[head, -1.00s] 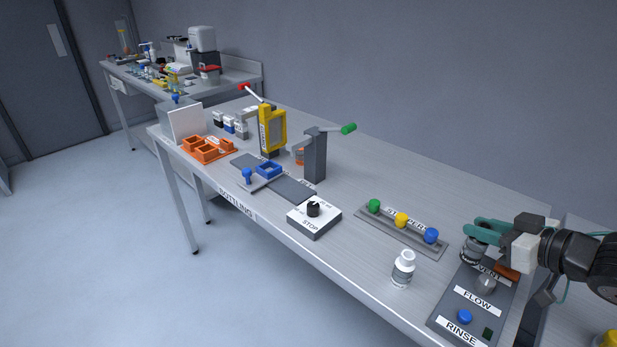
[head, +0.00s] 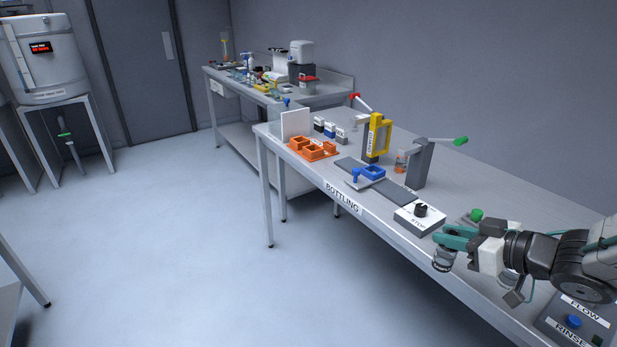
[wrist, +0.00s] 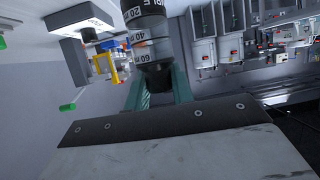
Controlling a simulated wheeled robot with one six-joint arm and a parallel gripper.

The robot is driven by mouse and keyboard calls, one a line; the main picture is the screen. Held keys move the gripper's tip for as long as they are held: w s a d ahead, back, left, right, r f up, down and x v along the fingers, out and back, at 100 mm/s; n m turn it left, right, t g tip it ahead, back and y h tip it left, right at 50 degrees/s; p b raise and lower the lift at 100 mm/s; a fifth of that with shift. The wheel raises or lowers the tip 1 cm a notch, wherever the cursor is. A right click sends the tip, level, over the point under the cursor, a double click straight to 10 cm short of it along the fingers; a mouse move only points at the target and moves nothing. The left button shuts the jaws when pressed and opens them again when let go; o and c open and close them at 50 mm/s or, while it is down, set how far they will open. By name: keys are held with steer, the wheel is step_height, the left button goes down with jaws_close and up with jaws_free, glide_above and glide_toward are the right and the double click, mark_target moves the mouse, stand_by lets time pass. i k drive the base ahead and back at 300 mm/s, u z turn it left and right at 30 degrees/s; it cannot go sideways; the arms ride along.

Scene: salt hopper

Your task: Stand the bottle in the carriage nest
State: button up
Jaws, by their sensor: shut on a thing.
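My gripper (head: 446,243) has teal fingers and is shut on the bottle (head: 442,262), which hangs below the fingers near the front of the bottling bench. The bottle is clear and dark with a scale of numbers, seen close up in the wrist view (wrist: 150,32); part of it is hidden between the fingers. The carriage nest (head: 373,172) is a blue square frame on a grey rail farther along the bench, with a blue knob beside it. It looks empty. The bottle is apart from it, nearer the camera.
A STOP box (head: 420,217) stands between my gripper and the nest. Behind the rail are a yellow frame (head: 377,137) with a red-tipped lever and a grey post (head: 419,165) with a green handle. An orange holder (head: 313,149) lies beyond. The floor left of the bench is clear.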

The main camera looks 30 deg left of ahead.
mark_target(373, 175)
steer(key=u, duration=2.6)
steer(key=i, duration=3.4)
steer(key=z, duration=4.4)
steer(key=i, duration=0.5)
steer(key=z, duration=0.05)
